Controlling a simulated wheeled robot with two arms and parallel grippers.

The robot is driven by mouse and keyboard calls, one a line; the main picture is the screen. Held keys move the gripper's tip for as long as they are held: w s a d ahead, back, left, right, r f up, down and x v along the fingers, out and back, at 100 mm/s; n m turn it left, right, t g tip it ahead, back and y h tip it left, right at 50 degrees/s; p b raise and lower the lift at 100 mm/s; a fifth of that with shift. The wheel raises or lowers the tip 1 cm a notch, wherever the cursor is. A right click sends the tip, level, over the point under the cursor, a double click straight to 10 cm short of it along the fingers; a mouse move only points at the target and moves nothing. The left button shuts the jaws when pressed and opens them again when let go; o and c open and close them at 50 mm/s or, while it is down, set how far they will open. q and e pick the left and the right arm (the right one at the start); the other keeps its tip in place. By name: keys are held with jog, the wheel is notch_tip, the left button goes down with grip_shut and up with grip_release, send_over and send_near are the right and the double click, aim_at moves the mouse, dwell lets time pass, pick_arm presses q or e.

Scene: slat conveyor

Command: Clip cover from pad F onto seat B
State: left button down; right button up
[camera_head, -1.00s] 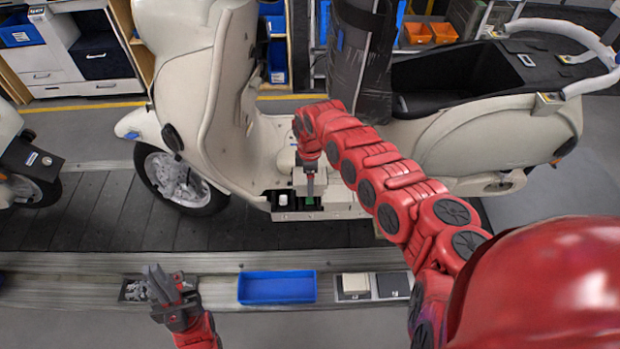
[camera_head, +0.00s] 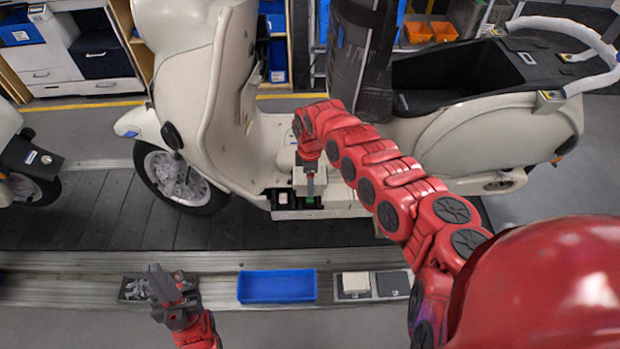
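A cream scooter (camera_head: 225,90) stands on the slat conveyor, with a dark open bay (camera_head: 292,200) low in its footboard. Small pale and green parts show in the bay. My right gripper (camera_head: 310,192) points down at the bay, beside a pale block; its fingertips are too small and covered to tell what they hold. My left gripper (camera_head: 168,284) is open and empty above the front ledge, near a dark tray of grey parts (camera_head: 137,289). A cream flat piece (camera_head: 355,282) lies on a pad at the ledge's right. I cannot read the seat and pad letters.
A blue tray (camera_head: 277,286) sits on the ledge between the grey parts and the cream piece. A dark pad (camera_head: 392,284) lies right of the cream piece. Another scooter (camera_head: 25,170) stands at the left edge. The conveyor slats (camera_head: 100,215) between the scooters are clear.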

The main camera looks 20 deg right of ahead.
jog(key=shift+f+b, duration=2.75)
jog(key=shift+f, duration=0.8)
jog(key=shift+f+b, duration=0.4)
jog(key=shift+f, duration=0.05)
jog(key=o, duration=1.2)
jog(key=shift+r, duration=0.1)
jog(key=shift+w+r, duration=0.1)
jog(key=shift+r, duration=0.15)
jog(key=r+b, duration=0.1)
jog(key=r, duration=0.7)
jog(key=r+b, duration=0.1)
jog(key=r, duration=0.7)
jog(key=shift+s+r, duration=0.2)
jog(key=shift+r, duration=0.15)
